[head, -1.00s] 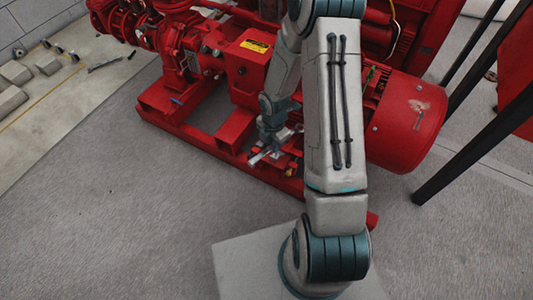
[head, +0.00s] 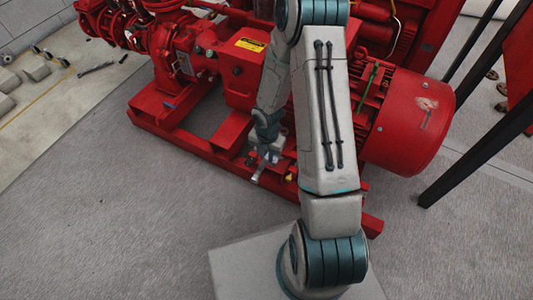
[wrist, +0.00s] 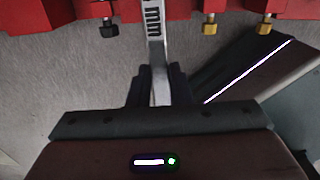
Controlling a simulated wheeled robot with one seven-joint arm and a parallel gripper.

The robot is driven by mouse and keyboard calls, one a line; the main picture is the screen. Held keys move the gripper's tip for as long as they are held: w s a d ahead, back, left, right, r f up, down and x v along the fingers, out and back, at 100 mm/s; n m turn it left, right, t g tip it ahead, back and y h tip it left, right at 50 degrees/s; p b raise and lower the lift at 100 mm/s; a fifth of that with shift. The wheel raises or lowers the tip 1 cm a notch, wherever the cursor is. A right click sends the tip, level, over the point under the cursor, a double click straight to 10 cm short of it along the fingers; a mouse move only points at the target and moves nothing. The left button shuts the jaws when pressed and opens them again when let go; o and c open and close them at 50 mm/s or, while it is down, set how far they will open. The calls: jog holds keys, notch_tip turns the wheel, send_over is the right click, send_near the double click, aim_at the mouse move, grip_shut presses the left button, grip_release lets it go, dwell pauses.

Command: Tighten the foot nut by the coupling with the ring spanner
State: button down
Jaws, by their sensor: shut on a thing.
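My gripper (wrist: 159,88) is shut on the ring spanner (wrist: 155,50), a flat silver bar with "mm" marked on it. The spanner runs up out of the top of the wrist view, so its far end is hidden there. In the head view my gripper (head: 264,153) is low beside the red base frame, and a short silver piece of the spanner (head: 257,174) shows below it. In the wrist view a black bolt (wrist: 109,29) is left of the spanner, and brass-coloured bolts (wrist: 209,27) are to its right. I cannot tell whether the spanner is on a nut.
The red pumpset's base frame (head: 195,140) runs past my gripper. The red motor (head: 408,125) stands right of my arm, and the yellow-labelled red housing (head: 245,70) is behind my gripper. Dark slanting posts (head: 475,155) are at right. Grey floor (head: 110,220) is clear at left.

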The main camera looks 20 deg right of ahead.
jog(key=shift+r, duration=0.15)
jog(key=shift+f+b, duration=1.75)
jog(key=shift+f, duration=0.9)
jog(key=shift+f+b, duration=0.95)
jog(key=shift+f, duration=0.35)
jog(key=shift+w, duration=0.15)
jog(key=w+a+m, duration=0.3)
jog(key=w+m, duration=0.9)
jog(key=w, duration=0.1)
jog(key=shift+w+a, duration=0.3)
jog(key=shift+a, duration=0.1)
jog(key=shift+s+a, duration=0.1)
jog(key=shift+s, duration=0.25)
jog(key=shift+r+p, duration=0.1)
jog(key=shift+p, duration=0.25)
